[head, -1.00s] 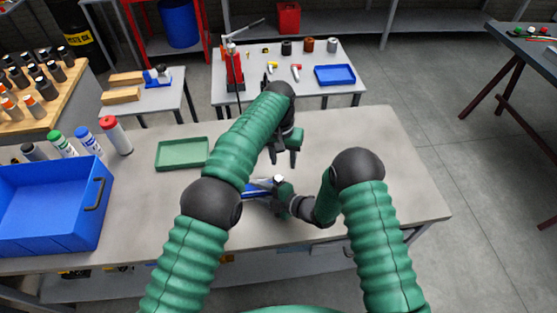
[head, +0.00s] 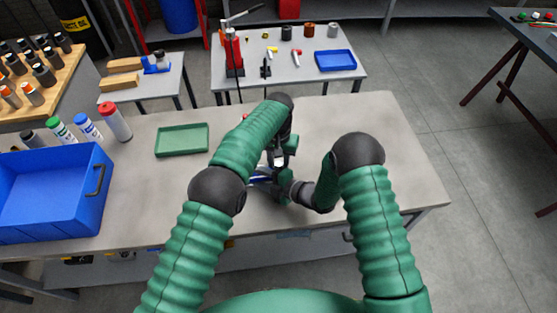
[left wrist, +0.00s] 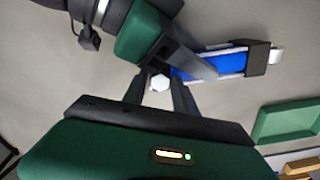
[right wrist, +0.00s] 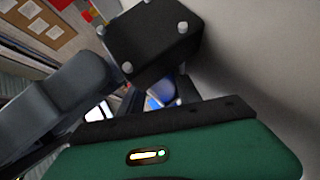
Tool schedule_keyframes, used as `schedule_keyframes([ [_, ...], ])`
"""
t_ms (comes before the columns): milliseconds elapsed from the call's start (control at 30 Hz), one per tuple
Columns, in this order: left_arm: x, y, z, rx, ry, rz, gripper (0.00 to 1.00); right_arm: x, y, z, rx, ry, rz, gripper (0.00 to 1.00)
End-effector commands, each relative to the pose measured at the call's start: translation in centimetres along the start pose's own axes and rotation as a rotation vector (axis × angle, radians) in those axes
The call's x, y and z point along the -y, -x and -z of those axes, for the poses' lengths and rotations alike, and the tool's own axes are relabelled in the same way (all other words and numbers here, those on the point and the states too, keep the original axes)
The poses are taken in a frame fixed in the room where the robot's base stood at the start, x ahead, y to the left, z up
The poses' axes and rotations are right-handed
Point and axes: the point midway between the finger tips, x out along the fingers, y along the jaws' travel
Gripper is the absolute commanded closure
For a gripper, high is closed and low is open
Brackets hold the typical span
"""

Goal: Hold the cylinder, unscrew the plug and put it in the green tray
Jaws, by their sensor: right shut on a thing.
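The cylinder (head: 259,179) is blue with black end blocks; it also shows in the left wrist view (left wrist: 226,62). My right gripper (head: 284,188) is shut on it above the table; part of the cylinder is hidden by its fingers. The plug (left wrist: 159,83) is a small white hexagonal piece beside the held end. My left gripper (left wrist: 161,80) is open with its fingers on both sides of the plug; I cannot tell whether they touch it. In the right wrist view a black studded block (right wrist: 150,40) looks like the cylinder's end. The green tray (head: 181,140) is empty.
A blue bin (head: 45,200) stands at the table's left. Several capped bottles (head: 115,123) stand behind it. The table right of my arms is clear. A back table holds a red press (head: 233,55) and a blue tray (head: 335,61).

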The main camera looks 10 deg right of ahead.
Motion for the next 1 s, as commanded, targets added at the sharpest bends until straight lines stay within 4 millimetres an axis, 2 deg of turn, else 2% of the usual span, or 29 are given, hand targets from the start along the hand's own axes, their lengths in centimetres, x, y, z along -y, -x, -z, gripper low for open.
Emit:
schedule_keyframes([
  [33, -0.01, -0.01, 0.01, 0.0, 0.0, 0.0, 0.74, 0.2, 0.06, -0.13, 0.004, -0.003, 0.004, 1.0],
  [233, -0.01, 0.0, 0.01, 0.0, 0.0, 0.0, 1.0, 0.19, 0.06, -0.14, 0.004, -0.003, 0.004, 1.0],
  [500, -0.02, 0.01, 0.01, 0.0, 0.02, 0.0, 1.0, 0.19, 0.06, -0.14, 0.004, -0.003, 0.004, 1.0],
  [567, -0.03, 0.01, 0.01, 0.0, 0.09, 0.0, 1.0, 0.19, 0.06, -0.14, 0.004, -0.003, 0.004, 1.0],
  [700, -0.02, 0.03, 0.0, -0.001, 0.365, 0.0, 1.0, 0.19, 0.05, -0.14, 0.004, -0.003, 0.004, 1.0],
  [800, -0.01, 0.04, 0.01, -0.001, 0.5, -0.001, 1.0, 0.19, 0.05, -0.13, 0.004, -0.003, 0.004, 1.0],
  [1000, -0.04, 0.05, 0.01, -0.001, 0.538, -0.002, 1.0, 0.18, 0.05, -0.13, 0.004, -0.003, 0.004, 1.0],
])
